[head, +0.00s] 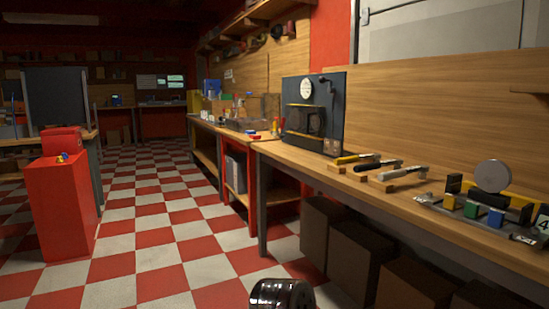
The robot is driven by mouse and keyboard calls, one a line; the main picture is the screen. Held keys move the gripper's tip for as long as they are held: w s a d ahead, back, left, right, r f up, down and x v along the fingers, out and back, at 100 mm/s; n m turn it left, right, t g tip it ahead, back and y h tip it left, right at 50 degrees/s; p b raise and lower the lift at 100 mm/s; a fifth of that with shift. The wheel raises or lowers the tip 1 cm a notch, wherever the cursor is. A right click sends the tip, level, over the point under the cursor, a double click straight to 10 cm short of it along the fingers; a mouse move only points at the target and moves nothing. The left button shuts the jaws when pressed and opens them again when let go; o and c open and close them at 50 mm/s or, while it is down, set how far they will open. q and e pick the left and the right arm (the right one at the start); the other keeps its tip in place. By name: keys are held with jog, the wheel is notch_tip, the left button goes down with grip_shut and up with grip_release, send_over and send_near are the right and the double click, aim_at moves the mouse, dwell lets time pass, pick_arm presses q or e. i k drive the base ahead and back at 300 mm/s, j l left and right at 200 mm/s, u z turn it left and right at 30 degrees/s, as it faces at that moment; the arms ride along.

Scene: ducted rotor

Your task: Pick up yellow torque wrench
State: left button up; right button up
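The yellow torque wrench (357,158) lies on the wooden workbench (345,182) at the right, leftmost in a row of three wrenches. It rests on a small wooden block, with its yellow handle toward the left. Beside it lie a dark-handled wrench (378,166) and a pale-handled wrench (404,173), each also on a block. Neither of my grippers shows in the head view. A glossy dark rounded part at the bottom edge shows no fingers.
A dark panel fixture (335,88) stands behind the wrenches. A tray (462,214) with coloured blocks lies to their right. Brown boxes (356,261) stand under the bench. A red cabinet (68,205) stands at left. The checkered floor (165,225) between is clear.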

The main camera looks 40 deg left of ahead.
aim_at(337, 161)
jog(key=u, duration=0.8)
jog(key=j+z, duration=0.1)
jog(key=z, duration=0.65)
jog(key=i+j+z, duration=0.1)
jog(key=j+z, duration=0.4)
jog(key=j, duration=0.15)
jog(key=j+z, duration=0.5)
jog(key=j, duration=0.15)
